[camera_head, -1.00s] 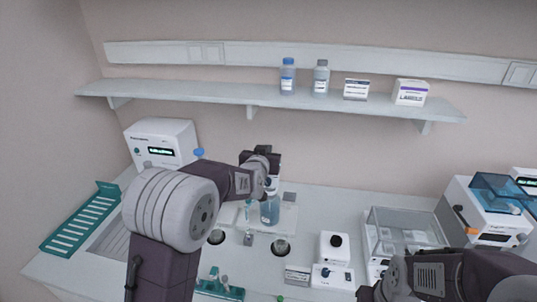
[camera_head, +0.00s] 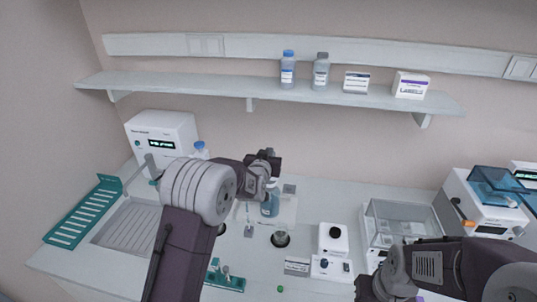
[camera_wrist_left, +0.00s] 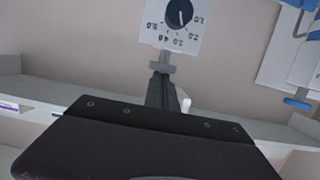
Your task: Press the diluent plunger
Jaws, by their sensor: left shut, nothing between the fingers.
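A clear bottle with blue liquid (camera_head: 270,207) stands on the bench, its top hidden behind my left gripper (camera_head: 272,163). In the left wrist view, the closed fingers (camera_wrist_left: 161,92) are empty. Their tips are at or very near a grey T-shaped piece (camera_wrist_left: 161,64), which looks like the plunger; I cannot tell whether they touch. Above it is a white plate with a dark dial (camera_wrist_left: 179,13) and a number scale. My right wrist shows at the lower right in the head view; its fingertips are not clear.
A shelf (camera_head: 200,88) with bottles and boxes runs along the wall. A white instrument (camera_head: 163,132) and a teal rack (camera_head: 85,212) are at the left. A clear-walled balance (camera_head: 400,222) and small white devices (camera_head: 333,239) stand at the right.

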